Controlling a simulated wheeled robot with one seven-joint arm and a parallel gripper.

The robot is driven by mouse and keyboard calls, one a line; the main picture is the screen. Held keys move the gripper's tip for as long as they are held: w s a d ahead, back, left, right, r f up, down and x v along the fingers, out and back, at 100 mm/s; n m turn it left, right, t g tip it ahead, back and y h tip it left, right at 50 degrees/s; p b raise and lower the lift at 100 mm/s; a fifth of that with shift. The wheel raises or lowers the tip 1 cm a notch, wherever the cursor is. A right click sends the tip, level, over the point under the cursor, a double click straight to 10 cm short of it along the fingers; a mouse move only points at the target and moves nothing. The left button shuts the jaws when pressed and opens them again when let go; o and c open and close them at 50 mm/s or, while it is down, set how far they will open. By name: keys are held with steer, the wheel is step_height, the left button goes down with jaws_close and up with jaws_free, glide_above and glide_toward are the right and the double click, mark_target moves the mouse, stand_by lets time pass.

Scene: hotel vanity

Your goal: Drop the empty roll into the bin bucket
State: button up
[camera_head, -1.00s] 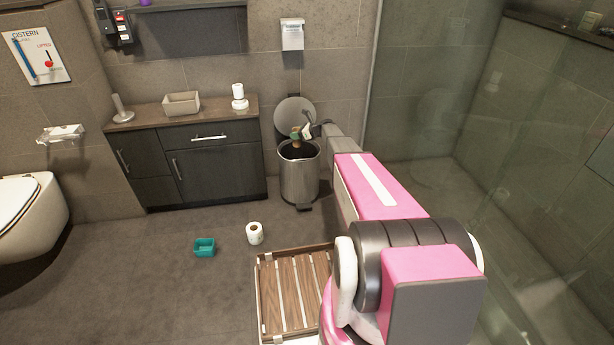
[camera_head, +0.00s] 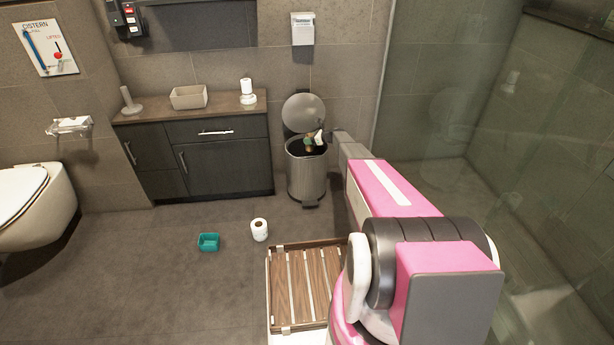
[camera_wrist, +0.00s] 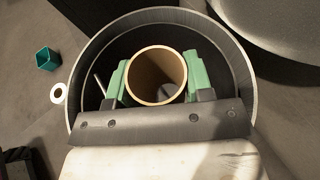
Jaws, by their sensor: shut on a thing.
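My gripper (camera_wrist: 157,82) is shut on the empty roll (camera_wrist: 136,77), a brown cardboard tube between its green fingers in the wrist view. The tube's open end faces the camera. In the wrist view the roll and fingers lie within the round rim of the bin bucket (camera_wrist: 77,98). In the head view the metal bin bucket (camera_head: 306,177) stands on the floor with its lid up. My gripper (camera_head: 309,147) is at the bin's mouth there, and the roll is too small to make out clearly.
A white paper roll (camera_head: 259,230) and a teal box (camera_head: 208,242) are on the floor. A wooden slatted mat (camera_head: 301,286) lies in front. The dark cabinet (camera_head: 226,165) is left of the bin. The raised lid (camera_head: 303,112) is behind the bin's mouth.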

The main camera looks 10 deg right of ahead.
steer(key=shift+f, duration=1)
steer(key=o, duration=1)
steer(key=shift+c, duration=0.2)
steer(key=v, duration=1)
steer(key=shift+d, duration=0.4)
steer(key=shift+s+r, duration=0.15)
